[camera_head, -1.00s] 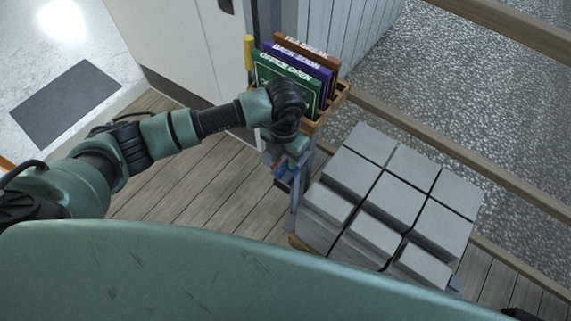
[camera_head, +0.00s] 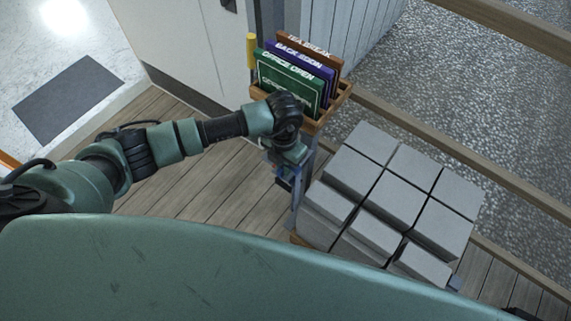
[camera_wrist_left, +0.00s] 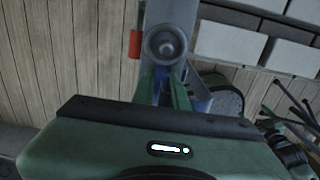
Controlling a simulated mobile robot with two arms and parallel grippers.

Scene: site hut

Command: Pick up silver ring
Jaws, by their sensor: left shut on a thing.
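A round silver ring (camera_wrist_left: 165,43) shows in the left wrist view, in front of a grey upright post. My left gripper (camera_wrist_left: 165,80) has its green fingers close together right at the ring's lower edge, shut on it. The exact contact is partly hidden. In the head view my left gripper (camera_head: 286,176) points down beside the post, left of the block stack; the ring cannot be made out there.
A wooden rack (camera_head: 338,100) with green, purple and brown signs (camera_head: 290,80) stands just beyond my left wrist. Grey blocks (camera_head: 400,190) are stacked to the right. A red piece (camera_wrist_left: 135,43) is beside the post. Plank floor (camera_head: 180,195) is clear at left.

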